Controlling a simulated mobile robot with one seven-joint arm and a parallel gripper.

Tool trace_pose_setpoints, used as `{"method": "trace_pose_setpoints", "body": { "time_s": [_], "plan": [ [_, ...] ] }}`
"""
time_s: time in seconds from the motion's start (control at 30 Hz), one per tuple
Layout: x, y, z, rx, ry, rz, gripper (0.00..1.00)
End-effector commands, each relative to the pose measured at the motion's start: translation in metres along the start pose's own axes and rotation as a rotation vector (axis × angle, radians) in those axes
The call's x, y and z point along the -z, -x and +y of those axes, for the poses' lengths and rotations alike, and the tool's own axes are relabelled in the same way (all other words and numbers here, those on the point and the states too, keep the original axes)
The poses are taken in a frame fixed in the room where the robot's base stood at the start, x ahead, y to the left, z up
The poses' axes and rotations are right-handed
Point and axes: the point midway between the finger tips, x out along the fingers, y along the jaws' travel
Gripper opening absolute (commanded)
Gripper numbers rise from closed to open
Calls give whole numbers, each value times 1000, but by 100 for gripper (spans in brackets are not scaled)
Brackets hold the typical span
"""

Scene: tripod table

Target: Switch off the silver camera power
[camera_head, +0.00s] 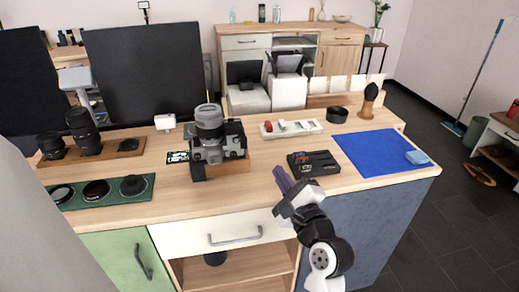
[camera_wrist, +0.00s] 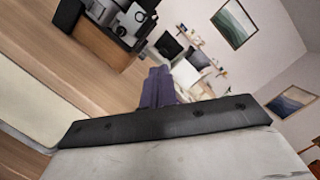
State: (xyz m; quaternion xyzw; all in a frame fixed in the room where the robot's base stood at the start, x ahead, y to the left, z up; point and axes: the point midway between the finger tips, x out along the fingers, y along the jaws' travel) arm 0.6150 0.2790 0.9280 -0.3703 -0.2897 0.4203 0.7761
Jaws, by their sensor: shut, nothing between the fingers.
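The silver camera (camera_head: 212,148) with a black grip and a large lens (camera_head: 209,118) pointing up stands on a wooden block (camera_head: 236,166) at the middle of the table. It also shows at the upper left of the wrist view (camera_wrist: 128,18), cut off by the frame edge. Its power switch is too small to make out. My gripper (camera_head: 281,178) is at the table's front edge, to the right of the camera and apart from it. Its purple fingers (camera_wrist: 157,86) are shut and empty.
A black tray of small items (camera_head: 313,163) lies just beyond my gripper. A blue cloth (camera_head: 375,152) lies to the right, a green mat with filters (camera_head: 112,190) to the left. A white tray (camera_head: 290,128) lies behind. Bare tabletop (camera_head: 240,190) lies in front of the camera.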

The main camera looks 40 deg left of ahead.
Motion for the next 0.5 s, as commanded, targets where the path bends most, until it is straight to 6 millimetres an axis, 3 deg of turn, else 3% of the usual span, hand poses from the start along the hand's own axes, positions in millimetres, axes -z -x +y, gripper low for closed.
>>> {"method": "trace_pose_setpoints", "body": {
  "time_s": [0.17, 0.5],
  "plan": [
    [-2, -21, -2, 0, 0, -3, 0],
    [-2, -94, -2, 0, 2, -3, 0]
  ]
}}
